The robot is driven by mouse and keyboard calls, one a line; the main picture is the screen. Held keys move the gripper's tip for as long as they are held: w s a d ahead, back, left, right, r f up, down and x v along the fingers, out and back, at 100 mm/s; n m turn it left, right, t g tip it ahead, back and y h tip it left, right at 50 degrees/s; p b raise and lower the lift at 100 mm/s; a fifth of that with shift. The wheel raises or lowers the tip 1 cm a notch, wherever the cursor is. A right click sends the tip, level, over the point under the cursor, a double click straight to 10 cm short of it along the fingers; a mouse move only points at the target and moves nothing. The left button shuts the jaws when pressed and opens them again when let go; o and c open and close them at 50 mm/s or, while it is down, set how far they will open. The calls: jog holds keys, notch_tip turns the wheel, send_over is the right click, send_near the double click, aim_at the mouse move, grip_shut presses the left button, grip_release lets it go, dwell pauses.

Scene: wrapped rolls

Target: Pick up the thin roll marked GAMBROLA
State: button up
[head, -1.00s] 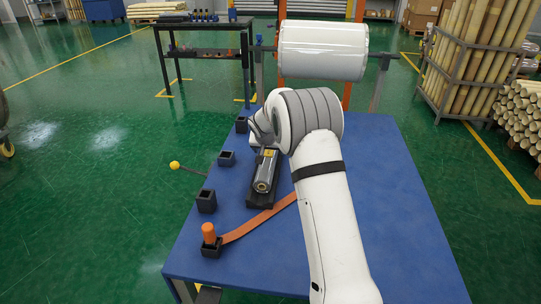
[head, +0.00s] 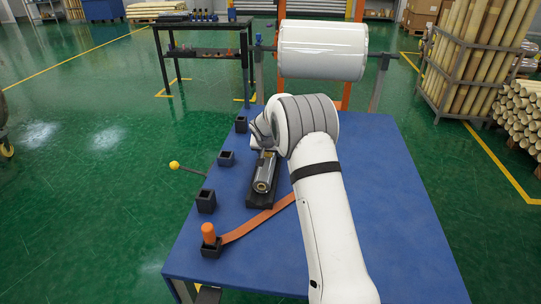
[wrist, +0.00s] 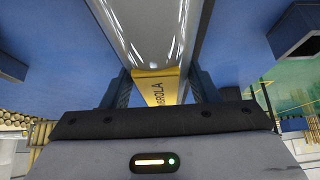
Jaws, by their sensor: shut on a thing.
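The thin roll (head: 264,172) is dark and shiny with a pale core at its near end. It lies lengthwise in a black cradle (head: 250,199) on the blue table. My gripper (wrist: 161,88) is shut on the roll at the label, one finger on each side. In the head view my gripper (head: 262,140) is at the roll's far end, partly hidden by my arm. I cannot tell whether the roll is raised from the cradle.
Several small black holders line the table's left edge; the nearest holds an orange cylinder (head: 208,233). An orange strap (head: 255,222) crosses the table near the cradle. A large white roll (head: 323,51) hangs behind the table. The blue table's right side (head: 385,200) is clear.

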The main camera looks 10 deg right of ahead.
jog(key=c, duration=0.5)
jog(key=shift+r, duration=0.1)
